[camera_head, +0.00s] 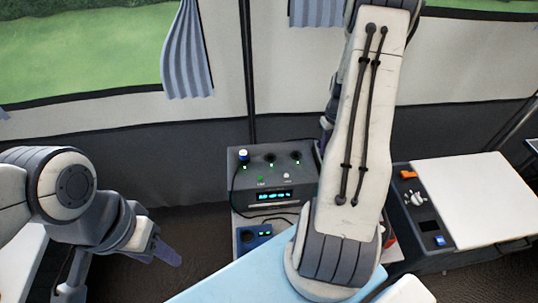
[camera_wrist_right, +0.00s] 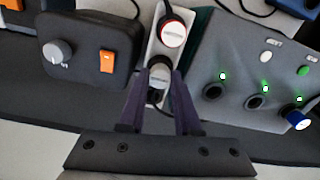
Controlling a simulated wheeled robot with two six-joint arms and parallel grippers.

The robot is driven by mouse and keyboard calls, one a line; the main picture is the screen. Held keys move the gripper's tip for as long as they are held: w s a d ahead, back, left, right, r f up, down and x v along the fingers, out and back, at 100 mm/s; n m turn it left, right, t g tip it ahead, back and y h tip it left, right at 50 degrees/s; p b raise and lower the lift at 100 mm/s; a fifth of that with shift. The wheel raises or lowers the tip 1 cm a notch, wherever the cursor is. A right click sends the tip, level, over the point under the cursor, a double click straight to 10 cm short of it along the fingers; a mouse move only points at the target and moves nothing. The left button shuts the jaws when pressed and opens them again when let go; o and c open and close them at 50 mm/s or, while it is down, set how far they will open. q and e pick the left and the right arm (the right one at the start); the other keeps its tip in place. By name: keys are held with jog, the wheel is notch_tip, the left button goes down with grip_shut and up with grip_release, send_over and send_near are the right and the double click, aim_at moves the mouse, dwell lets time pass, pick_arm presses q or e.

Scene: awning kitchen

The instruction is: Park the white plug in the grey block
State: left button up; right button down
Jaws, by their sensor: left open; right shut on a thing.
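In the right wrist view my right gripper (camera_wrist_right: 160,80) is shut at the tips on a small, shaded plug (camera_wrist_right: 160,71), which I take for the white plug. It is over the pale grey block (camera_wrist_right: 154,46), a narrow strip. Whether the plug is seated or just above the block, I cannot tell. A white-topped plug with a red ring (camera_wrist_right: 173,34) stands further along the strip. In the head view my right arm hides its own gripper and most of the block. My left gripper (camera_head: 170,256) is open and empty at the lower left.
A grey panel box (camera_head: 270,180) with lit display has a blue-and-white plug (camera_head: 243,156) in its left socket; two other sockets look empty. A dark unit with an orange switch (camera_wrist_right: 107,62) and knob (camera_wrist_right: 57,52) flanks the block. Cables run nearby. A blue block (camera_head: 247,241) sits in front.

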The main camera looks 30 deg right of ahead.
jog(key=shift+f, duration=0.2)
jog(key=shift+c, duration=1.4)
grip_release()
jog(key=shift+r, duration=0.15)
jog(key=shift+r+p, duration=2.95)
jog(key=shift+r, duration=0.5)
